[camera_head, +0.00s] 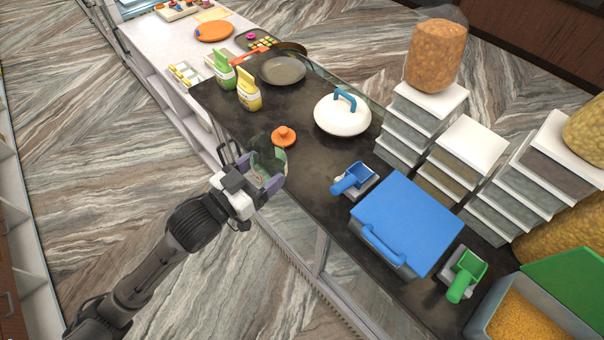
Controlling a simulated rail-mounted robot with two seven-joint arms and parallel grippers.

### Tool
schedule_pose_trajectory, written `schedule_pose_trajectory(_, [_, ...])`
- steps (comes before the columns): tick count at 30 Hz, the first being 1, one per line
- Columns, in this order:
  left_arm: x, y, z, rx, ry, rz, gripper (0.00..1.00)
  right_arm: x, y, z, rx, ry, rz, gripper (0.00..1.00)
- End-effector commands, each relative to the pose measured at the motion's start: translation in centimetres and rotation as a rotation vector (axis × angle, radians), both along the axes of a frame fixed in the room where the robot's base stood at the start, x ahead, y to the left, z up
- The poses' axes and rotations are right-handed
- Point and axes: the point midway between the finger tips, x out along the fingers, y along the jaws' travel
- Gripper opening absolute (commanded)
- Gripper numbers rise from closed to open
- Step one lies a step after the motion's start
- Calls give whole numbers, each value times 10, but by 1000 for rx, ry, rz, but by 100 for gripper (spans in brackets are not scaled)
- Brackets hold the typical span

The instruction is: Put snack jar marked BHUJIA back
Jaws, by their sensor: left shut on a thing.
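My left gripper (262,176) comes in from the lower left and is shut on a clear jar (268,158) with a greenish look, at the front edge of the dark counter (310,170). The fingers hide part of the jar, and I cannot read any marking on it. I cannot tell whether the jar touches the counter. An orange knobbed lid (284,136) lies on the counter just beyond the jar. My right gripper is not in view.
A blue-lidded box (408,222), a blue scoop (352,178) and a green scoop (466,275) stand to the right. A white pot lid (342,115), grey pan (282,70) and yellow (248,90) and green (221,69) packs stand farther back. Stacked boxes (420,105) line the far side.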

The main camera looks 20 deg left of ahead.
Motion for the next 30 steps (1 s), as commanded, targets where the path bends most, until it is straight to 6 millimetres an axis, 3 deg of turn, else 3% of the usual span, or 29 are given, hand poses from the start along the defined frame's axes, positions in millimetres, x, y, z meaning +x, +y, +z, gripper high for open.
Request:
schedule_pose_trajectory(1, [-3, 5, -34, 3, 2, -12, 29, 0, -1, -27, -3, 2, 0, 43])
schedule_pose_trajectory(3, [-7, 10, -57, 4, 2, -29, 29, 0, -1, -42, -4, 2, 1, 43])
schedule_pose_trajectory(6, [-12, 18, -87, 0, 2, -49, 29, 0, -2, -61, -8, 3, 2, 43])
schedule_pose_trajectory(12, [-20, 30, -124, -7, -4, -75, 29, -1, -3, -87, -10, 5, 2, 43])
schedule_pose_trajectory(17, [-20, 33, -134, -13, -8, -83, 29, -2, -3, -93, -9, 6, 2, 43])
schedule_pose_trajectory(20, [-10, 29, -134, -15, -9, -85, 29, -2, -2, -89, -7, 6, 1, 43])
schedule_pose_trajectory(30, [61, -6, -132, -17, -9, -85, 29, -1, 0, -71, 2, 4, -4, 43])
